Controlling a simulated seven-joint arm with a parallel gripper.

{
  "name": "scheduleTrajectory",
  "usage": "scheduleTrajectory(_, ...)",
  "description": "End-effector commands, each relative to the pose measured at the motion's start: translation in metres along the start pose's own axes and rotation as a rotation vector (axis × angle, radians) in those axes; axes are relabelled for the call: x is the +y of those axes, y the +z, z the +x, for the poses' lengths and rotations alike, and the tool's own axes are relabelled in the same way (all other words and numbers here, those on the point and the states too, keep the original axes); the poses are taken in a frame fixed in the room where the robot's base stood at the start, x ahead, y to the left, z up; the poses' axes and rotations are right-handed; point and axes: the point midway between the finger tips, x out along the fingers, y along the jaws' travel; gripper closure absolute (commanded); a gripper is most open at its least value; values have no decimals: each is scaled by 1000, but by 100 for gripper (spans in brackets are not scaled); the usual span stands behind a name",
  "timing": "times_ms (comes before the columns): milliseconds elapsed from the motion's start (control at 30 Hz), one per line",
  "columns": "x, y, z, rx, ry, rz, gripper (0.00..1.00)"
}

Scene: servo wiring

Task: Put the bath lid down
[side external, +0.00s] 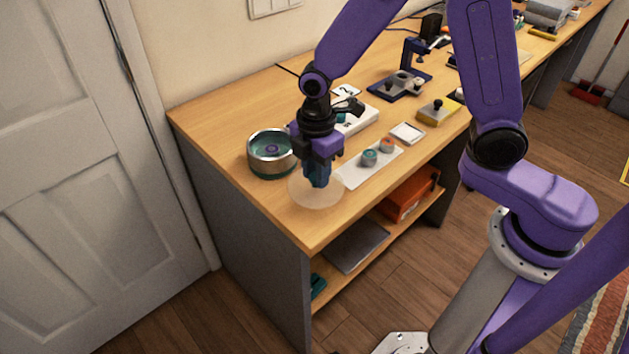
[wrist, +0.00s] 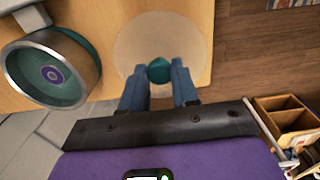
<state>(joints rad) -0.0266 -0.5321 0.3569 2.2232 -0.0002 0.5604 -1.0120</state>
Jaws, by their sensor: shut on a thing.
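The bath lid (side external: 302,194) is a pale translucent disc over the front left part of the bench. In the wrist view the lid (wrist: 135,40) has a teal knob (wrist: 159,71) between my fingers. My gripper (side external: 317,184) is shut on that knob and points down. I cannot tell whether the disc touches the bench or hangs just above it. The bath (side external: 258,163) is a round metal-walled pot with a teal inside and a purple disc in it. It stands uncovered, left of and behind the lid, and also shows in the wrist view (wrist: 92,82).
A pale mat (side external: 352,181) with two small round pieces lies right of the lid. A white box (side external: 360,121) stands behind my gripper. The bench's front edge is close to the lid. Further right are a white tray (side external: 407,132) and a yellow block (side external: 440,112).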

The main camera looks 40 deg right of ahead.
Motion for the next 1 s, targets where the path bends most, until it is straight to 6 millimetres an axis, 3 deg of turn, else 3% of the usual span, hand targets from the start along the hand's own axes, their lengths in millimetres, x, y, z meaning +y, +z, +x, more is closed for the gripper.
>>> scheduleTrajectory(300,3,-1,33,-2,-3,0,100)
scheduleTrajectory(767,3,-1,38,-1,-1,0,100)
scheduleTrajectory(800,3,-1,38,0,-1,0,57)
scheduleTrajectory(833,3,-1,38,0,0,0,48)
scheduleTrajectory(1000,3,-1,38,0,-1,0,45)
